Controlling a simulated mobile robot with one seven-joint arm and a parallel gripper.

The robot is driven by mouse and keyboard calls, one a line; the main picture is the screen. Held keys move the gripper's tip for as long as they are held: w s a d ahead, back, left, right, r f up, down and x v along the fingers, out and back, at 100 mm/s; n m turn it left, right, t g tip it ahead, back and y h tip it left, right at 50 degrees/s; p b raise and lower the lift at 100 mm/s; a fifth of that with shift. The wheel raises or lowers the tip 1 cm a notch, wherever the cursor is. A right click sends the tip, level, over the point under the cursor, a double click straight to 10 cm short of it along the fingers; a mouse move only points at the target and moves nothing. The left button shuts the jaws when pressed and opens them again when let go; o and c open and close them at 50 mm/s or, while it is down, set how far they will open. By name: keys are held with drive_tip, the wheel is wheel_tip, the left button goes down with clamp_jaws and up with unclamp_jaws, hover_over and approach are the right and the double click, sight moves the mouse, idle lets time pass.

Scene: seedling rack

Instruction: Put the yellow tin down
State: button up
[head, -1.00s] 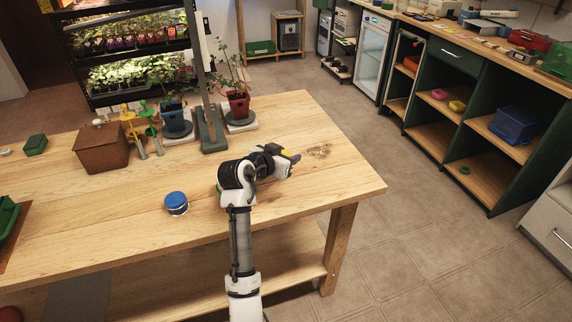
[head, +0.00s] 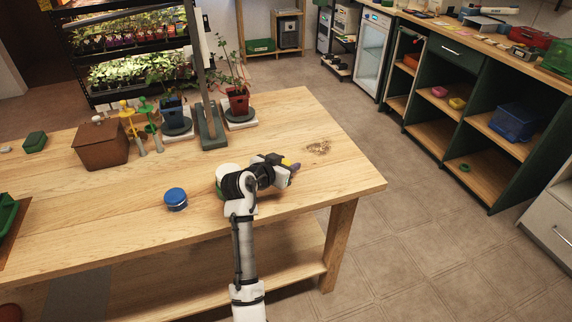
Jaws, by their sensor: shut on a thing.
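My gripper (head: 288,168) is over the right part of the wooden table (head: 330,185), shut on the yellow tin (head: 286,161). Only a small yellow patch of the tin shows; the gripper hides the rest. I cannot tell whether the tin touches the tabletop or is just above it.
A blue round tin (head: 176,199) stands left of my arm. A white-topped round thing (head: 227,171) is partly hidden behind my arm. A brown box (head: 101,147) and potted plants (head: 238,100) stand further back. Bare tabletop lies right of my gripper, around a brown stain (head: 318,147).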

drive_tip(key=o, duration=1)
drive_tip(key=shift+f, duration=0.45)
drive_tip(key=shift+r+p, duration=0.35)
drive_tip(key=v, duration=0.4)
drive_tip(key=b+v, duration=0.1)
drive_tip(key=v, duration=0.3)
drive_tip(key=b+v, duration=0.1)
drive_tip(key=v, duration=0.3)
drive_tip(key=shift+a+r, duration=0.1)
drive_tip(key=shift+r, duration=0.35)
